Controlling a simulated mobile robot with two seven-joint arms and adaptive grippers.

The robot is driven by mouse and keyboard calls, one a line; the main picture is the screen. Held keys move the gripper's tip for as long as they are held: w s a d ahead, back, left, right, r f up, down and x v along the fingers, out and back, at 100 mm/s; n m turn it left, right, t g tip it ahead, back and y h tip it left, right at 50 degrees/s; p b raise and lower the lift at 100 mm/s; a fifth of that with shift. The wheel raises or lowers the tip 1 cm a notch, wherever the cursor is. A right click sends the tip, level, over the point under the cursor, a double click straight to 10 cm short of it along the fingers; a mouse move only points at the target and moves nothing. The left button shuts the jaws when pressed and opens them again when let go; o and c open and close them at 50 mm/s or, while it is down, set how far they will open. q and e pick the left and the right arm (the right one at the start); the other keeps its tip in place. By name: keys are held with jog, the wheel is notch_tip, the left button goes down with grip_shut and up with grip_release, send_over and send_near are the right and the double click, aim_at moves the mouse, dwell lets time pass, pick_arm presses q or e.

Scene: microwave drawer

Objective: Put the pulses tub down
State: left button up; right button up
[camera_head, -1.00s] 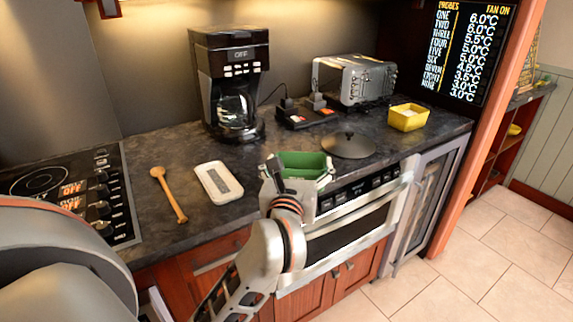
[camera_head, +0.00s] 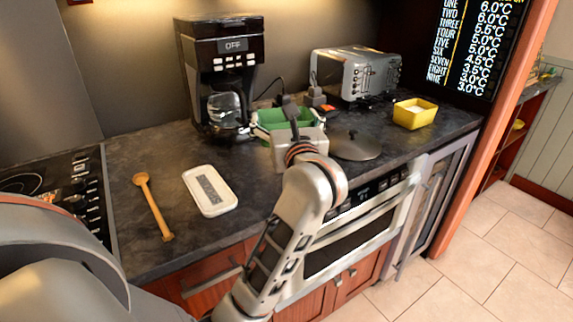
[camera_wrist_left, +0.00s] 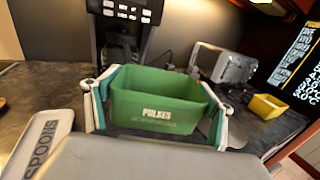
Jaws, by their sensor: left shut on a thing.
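The green pulses tub (camera_head: 290,120) is in the head view, over the counter between the coffee maker and the pot lid. In the left wrist view the tub (camera_wrist_left: 158,105) is upright, open at the top, with "PULSES" on its near side. My left gripper (camera_head: 288,124) is shut on the tub, with a finger on each side of it in the left wrist view (camera_wrist_left: 158,112). The gripper's body hides part of the tub's near side in the head view. I cannot tell whether its base touches the counter. My right gripper is in neither view.
A coffee maker (camera_head: 222,75) stands behind left, a toaster (camera_head: 357,72) behind right. A flat dark lid (camera_head: 355,147) lies close to the tub's right. A yellow tub (camera_head: 414,114), white spoon rest (camera_head: 210,190) and wooden spoon (camera_head: 153,207) are on the counter (camera_head: 255,195).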

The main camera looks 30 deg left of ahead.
pick_arm(q)
notch_tip(320, 180, down, 5)
jog(key=shift+f+b, duration=0.1)
jog(key=shift+b, duration=0.35)
jog(key=shift+f, duration=0.25)
notch_tip(320, 180, down, 6)
jog(key=shift+r+b, duration=0.25)
jog(key=shift+b, duration=0.4)
jog(key=shift+f, duration=0.15)
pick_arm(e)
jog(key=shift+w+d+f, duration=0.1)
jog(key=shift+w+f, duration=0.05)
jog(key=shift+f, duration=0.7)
